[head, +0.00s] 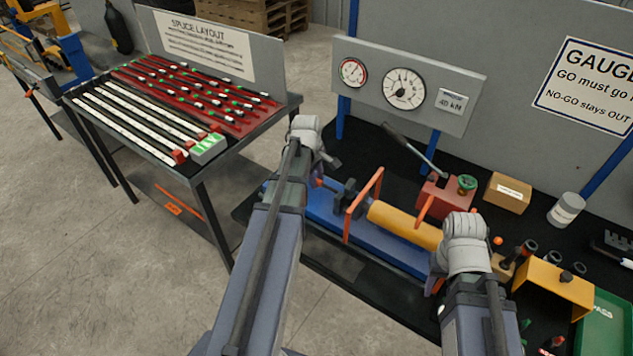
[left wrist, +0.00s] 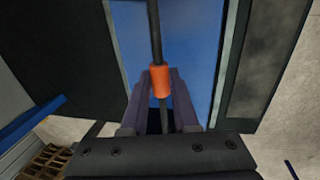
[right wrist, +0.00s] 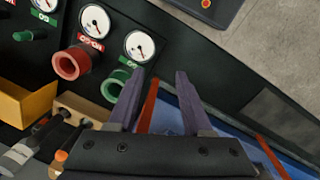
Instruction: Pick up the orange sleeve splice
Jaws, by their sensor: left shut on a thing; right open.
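The orange sleeve splice (left wrist: 161,82) is a short orange tube around a dark bar (left wrist: 154,25) in the left wrist view. The bar runs out of both ends of it. My left gripper (left wrist: 160,85) has its purple fingers on either side of the sleeve and is shut on it, above a blue surface.
The blue press (head: 340,222) carries a yellow cylinder (head: 404,224) and orange frames. Gauges, a red pump (head: 443,194), a cardboard box (head: 508,192) and a yellow stand (head: 553,288) crowd the right. A rack of bars (head: 190,100) stands at left. Floor lies between.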

